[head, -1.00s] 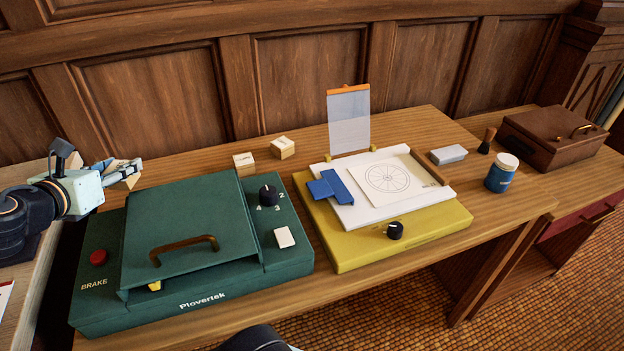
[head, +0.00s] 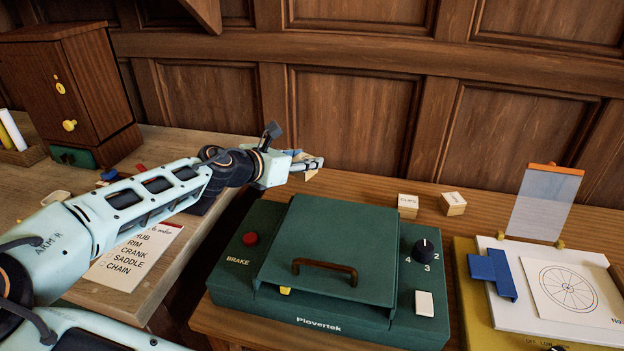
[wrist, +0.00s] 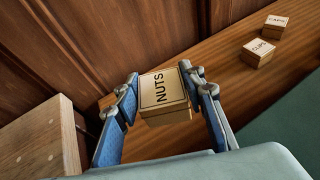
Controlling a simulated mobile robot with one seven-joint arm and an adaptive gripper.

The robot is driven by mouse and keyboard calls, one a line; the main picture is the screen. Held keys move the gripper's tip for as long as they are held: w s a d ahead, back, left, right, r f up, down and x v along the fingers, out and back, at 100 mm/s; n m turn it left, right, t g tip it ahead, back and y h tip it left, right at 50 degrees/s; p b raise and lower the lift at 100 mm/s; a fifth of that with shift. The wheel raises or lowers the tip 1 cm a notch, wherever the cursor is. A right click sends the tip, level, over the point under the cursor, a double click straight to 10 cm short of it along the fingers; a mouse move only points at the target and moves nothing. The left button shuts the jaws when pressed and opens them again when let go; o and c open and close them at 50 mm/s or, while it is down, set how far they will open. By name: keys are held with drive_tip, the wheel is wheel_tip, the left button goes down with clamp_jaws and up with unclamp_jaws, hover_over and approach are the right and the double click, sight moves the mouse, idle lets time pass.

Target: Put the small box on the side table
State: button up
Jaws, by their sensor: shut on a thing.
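My gripper (head: 312,165) is shut on a small pale wooden box labelled NUTS (wrist: 165,95). The wrist view shows the box between the two blue-padded fingers, label facing the camera. In the head view the fingers mostly hide the box, beyond the back left corner of the green Plovertek machine (head: 335,240). I cannot tell how high the box is above the wood. A wooden table (head: 215,148) stands at the left, beneath my arm. The frames do not make plain whether this is the side table.
A cabinet (head: 75,90) and a checklist card (head: 135,252) are on the left table. A gap separates the two tables. Panelled wall stands behind.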

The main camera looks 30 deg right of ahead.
drive_tip(key=w+f, duration=0.1)
drive_tip(key=w, duration=0.1)
drive_tip(key=w+d+f, duration=0.1)
drive_tip(key=w, duration=0.1)
drive_tip(key=w+d+f+b, duration=0.1)
drive_tip(key=w, duration=0.1)
drive_tip(key=b, duration=0.1)
hover_over(294, 185)
drive_tip(key=s, duration=0.1)
wheel_tip(294, 185, down, 5)
drive_tip(key=shift+f, duration=0.1)
drive_tip(key=f, duration=0.1)
drive_tip(key=f+b, duration=0.1)
drive_tip(key=shift+w+f, duration=0.4)
drive_tip(key=shift+f, duration=0.55)
drive_tip(key=shift+f, duration=0.25)
